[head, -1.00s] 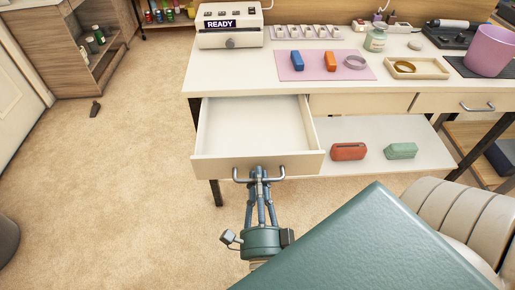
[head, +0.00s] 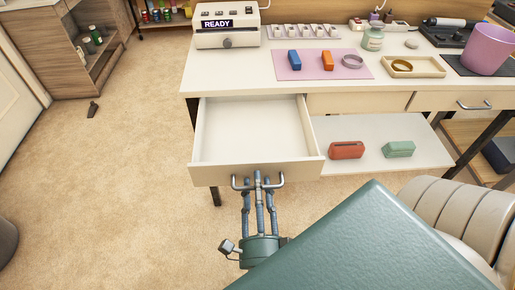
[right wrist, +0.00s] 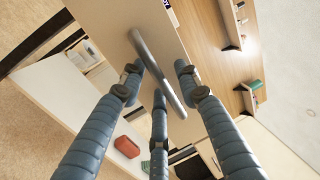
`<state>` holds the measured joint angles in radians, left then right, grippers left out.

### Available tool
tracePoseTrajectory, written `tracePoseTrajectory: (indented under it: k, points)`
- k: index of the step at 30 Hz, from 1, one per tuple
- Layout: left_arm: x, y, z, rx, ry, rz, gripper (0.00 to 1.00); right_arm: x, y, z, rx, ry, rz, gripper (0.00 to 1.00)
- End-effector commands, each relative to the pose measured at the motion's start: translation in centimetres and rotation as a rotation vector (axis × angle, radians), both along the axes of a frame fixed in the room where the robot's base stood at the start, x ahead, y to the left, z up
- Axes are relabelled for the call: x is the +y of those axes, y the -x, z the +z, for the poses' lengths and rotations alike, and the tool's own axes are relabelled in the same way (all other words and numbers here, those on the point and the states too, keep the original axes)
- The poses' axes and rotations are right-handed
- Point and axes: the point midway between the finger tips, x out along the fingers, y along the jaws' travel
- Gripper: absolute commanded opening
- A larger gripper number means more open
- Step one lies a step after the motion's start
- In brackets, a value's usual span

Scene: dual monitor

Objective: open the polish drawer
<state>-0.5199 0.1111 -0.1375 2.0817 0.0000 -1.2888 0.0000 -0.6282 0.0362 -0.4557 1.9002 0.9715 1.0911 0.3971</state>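The drawer (head: 256,172) at the left of the workbench is pulled well out, and its inside looks empty. I see no label telling whether it is the polish drawer. Its grey bar handle (head: 277,182) is on the front face; it also shows in the right wrist view (right wrist: 157,66). My right gripper (head: 257,182) is at the handle, with its blue-grey fingers spread around the bar. In the right wrist view the fingers (right wrist: 160,85) stand apart, with the bar between them and visible gaps. My left gripper is not in view.
The workbench (head: 235,75) holds a READY machine (head: 228,25), a pink mat (head: 312,70), a tray (head: 428,72) and a pink pot (head: 489,50). Red (head: 346,150) and green (head: 398,149) cases lie on the lower shelf. A closed drawer (head: 465,102) is at right.

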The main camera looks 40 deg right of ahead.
Motion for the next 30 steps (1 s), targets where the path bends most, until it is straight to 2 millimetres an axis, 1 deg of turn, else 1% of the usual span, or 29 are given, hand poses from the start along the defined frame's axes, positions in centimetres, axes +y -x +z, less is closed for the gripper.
tracePoseTrajectory:
  k: [2, 5, 12, 16, 20, 30]
  points:
    - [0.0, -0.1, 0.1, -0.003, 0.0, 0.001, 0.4, 0.2, 0.3, -0.1, 0.002, 0.0, 0.001, 0.33]
    - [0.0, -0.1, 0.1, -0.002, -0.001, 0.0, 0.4, 0.8, 1.3, -0.5, 0.004, 0.0, 0.0, 0.33]
    - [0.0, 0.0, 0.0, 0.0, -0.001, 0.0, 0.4, 2.9, 4.7, -1.1, 0.004, -0.001, 0.001, 0.33]
    - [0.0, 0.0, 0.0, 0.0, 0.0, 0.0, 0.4, 3.6, 5.8, -1.4, 0.002, 0.0, 0.0, 0.33]
    - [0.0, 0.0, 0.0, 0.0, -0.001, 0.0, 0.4, 3.9, 6.3, -1.4, 0.001, 0.0, 0.001, 0.33]
    - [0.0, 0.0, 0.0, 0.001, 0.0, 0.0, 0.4, 3.9, 6.3, -1.4, 0.0, 0.0, 0.0, 0.33]
